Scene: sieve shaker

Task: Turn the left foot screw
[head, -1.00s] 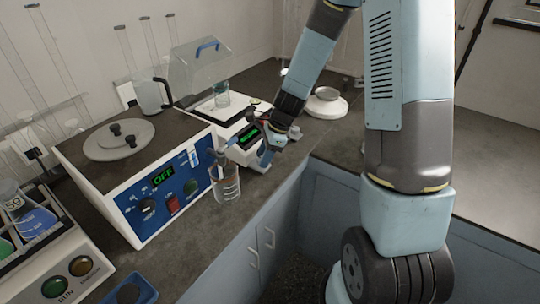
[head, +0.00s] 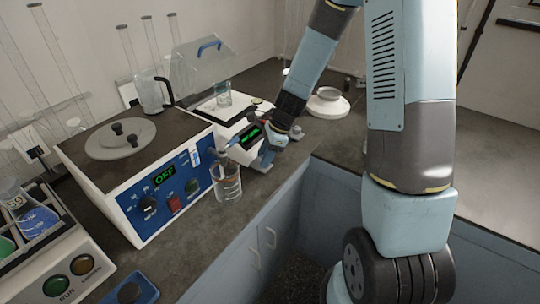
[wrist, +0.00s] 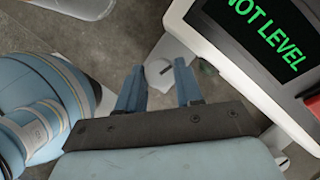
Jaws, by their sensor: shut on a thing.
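The balance shows its dark display (wrist: 262,30) with green letters reading NOT LEVEL in the wrist view. A pale foot with a round, slotted foot screw (wrist: 158,71) sticks out from its corner. My gripper (wrist: 160,67) has one finger on each side of this screw and is shut on it. In the head view my gripper (head: 266,162) is low at the front of the balance (head: 230,128), and hides the screw there. A second foot screw (wrist: 283,162) shows partly at the lower right in the wrist view.
A beaker (head: 227,183) stands close left of my gripper, near the bench edge. A box with an OFF display (head: 165,176) is further left. A round white device (head: 327,103) stands behind right. A blue tray (head: 131,289) lies in front.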

